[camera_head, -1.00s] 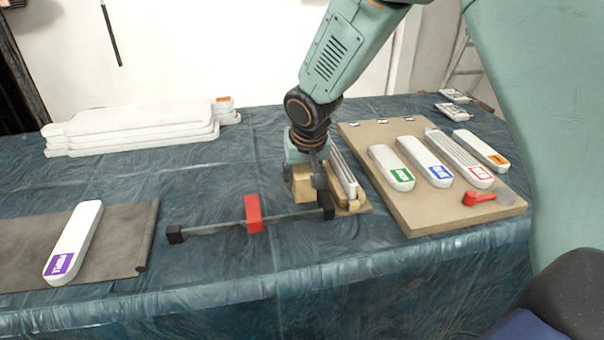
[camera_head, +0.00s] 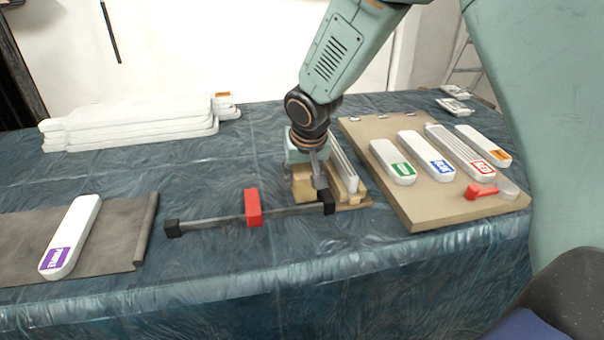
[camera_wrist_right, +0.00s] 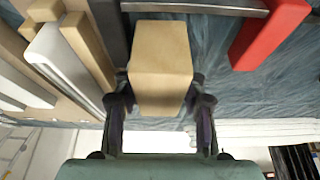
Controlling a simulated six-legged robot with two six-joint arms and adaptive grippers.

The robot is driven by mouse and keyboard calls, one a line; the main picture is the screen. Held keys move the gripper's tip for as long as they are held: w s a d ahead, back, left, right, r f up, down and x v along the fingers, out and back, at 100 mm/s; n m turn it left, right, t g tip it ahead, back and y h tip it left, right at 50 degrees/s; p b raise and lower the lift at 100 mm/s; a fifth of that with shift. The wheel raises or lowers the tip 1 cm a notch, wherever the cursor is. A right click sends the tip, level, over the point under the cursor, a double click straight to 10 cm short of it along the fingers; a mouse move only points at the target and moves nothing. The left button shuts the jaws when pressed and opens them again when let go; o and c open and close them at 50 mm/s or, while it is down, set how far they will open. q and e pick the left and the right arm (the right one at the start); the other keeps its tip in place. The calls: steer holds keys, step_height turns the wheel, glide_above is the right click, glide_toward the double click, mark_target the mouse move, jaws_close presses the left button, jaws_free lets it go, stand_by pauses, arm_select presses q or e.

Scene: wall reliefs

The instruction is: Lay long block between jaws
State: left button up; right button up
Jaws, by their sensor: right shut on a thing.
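My right gripper (camera_head: 306,168) is shut on a tan block (camera_head: 303,188). In the right wrist view the block (camera_wrist_right: 160,65) sits between the two fingers (camera_wrist_right: 160,108), with one end face toward the camera. It is low over the table, behind the right end of a bar clamp. The clamp has a grey bar (camera_head: 210,221), a black left end (camera_head: 172,229), a black right end (camera_head: 326,205) and a red jaw (camera_head: 253,207) between them. Whether the block touches the table is hidden. My left gripper is not in view.
Beside the block stands a wooden holder (camera_head: 352,199) with upright strips. A board (camera_head: 420,215) at right bears several labelled white pieces and a red-handled tool (camera_head: 479,191). A purple-labelled piece (camera_head: 72,235) lies on a grey mat (camera_head: 115,245). White pieces (camera_head: 140,125) are stacked behind.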

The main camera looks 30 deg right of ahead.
steer(key=shift+f+b, duration=0.75)
steer(key=shift+f, duration=0.15)
steer(key=o, duration=1.3)
steer(key=shift+s+r, duration=0.1)
steer(key=v, duration=1.2)
